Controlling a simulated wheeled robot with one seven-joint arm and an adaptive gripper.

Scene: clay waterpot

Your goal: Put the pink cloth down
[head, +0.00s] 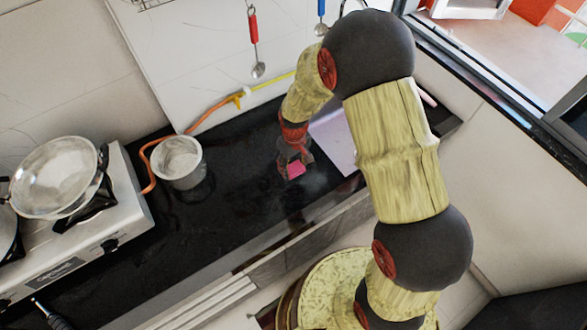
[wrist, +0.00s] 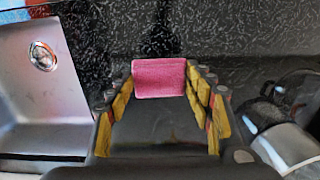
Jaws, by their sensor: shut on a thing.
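The pink cloth (head: 295,170) is a small folded block at the end of my gripper (head: 294,163), over the black counter. In the wrist view the pink cloth (wrist: 159,78) sits between the yellow-padded fingers of my gripper (wrist: 160,85), which are shut on it. Its flat pink face shows. I cannot tell whether the cloth touches the counter or is held just above it. The arm hides part of the counter to the right.
A sink (head: 335,135) lies right of my gripper; in the wrist view the sink (wrist: 40,80) is at left. A metal pot (head: 180,165) stands left, beside a stove (head: 110,225) with a pan (head: 55,178). The black counter (head: 235,190) between pot and gripper is clear.

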